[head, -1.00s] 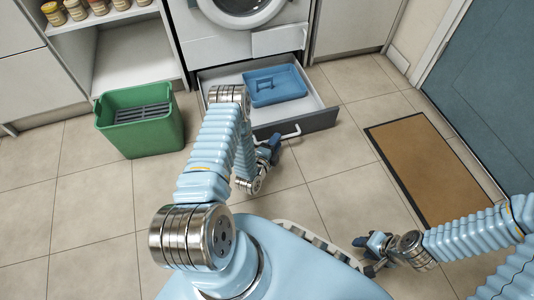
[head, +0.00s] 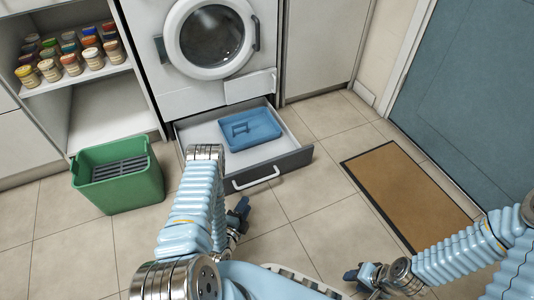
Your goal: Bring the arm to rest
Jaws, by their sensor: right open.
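My left arm reaches in from the lower left, and its gripper (head: 240,212) hangs over the floor just in front of the open drawer, near the drawer's handle side. Part of it is hidden behind my arm, and its jaw opening is too small to tell. My right gripper (head: 362,277) is low at the bottom, over the floor tiles, apart from any object. It is open with nothing seen in it.
An open drawer (head: 295,160) under the washing machine (head: 210,35) holds a blue tray (head: 264,136). A green bin (head: 134,188) stands left. A brown mat (head: 395,185) lies before the blue door (head: 470,80). Jars (head: 70,62) fill a shelf. The middle floor is clear.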

